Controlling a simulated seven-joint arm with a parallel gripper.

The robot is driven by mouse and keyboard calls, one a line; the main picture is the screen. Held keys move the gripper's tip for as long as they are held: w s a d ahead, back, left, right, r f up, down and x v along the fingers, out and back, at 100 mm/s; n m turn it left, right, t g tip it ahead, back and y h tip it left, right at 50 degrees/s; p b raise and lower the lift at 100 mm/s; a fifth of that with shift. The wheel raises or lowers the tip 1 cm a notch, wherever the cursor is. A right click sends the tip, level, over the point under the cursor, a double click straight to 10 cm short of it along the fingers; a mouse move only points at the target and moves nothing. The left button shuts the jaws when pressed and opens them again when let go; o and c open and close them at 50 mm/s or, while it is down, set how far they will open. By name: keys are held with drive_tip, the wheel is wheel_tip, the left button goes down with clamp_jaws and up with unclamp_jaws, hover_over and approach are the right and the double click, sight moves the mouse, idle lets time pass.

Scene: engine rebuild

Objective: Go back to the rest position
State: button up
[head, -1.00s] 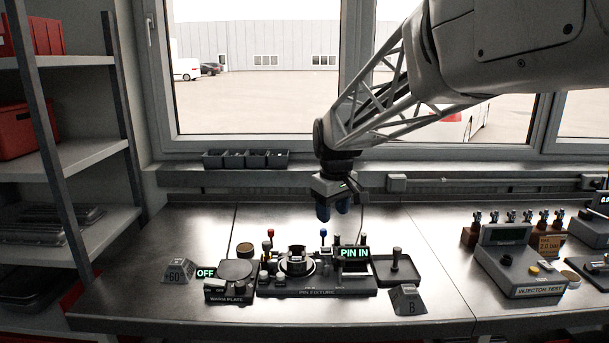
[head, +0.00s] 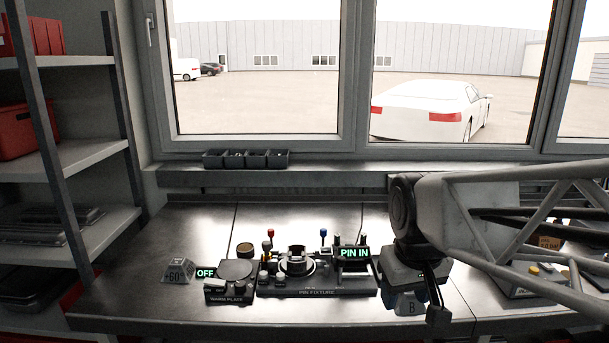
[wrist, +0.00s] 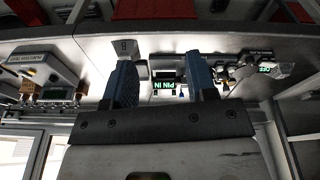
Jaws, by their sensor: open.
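The fixture's display (head: 353,253) reads PIN IN. The tray at the fixture's right is hidden behind my arm in the head view.
The warm plate (head: 236,270) shows OFF, beside a grey weight marked 60 (head: 178,271). Small bins (head: 246,159) stand on the windowsill. My arm covers most of the injector test unit (head: 520,290) at the right. The bench's left part is clear.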

drive_tip(key=s+d+f+m, duration=0.2)
drive_tip(key=s+f, duration=0.2)
drive_tip(key=s, duration=0.5)
drive_tip(key=shift+s, duration=0.35)
drive_tip(key=shift+f, duration=0.1)
idle(1.6)
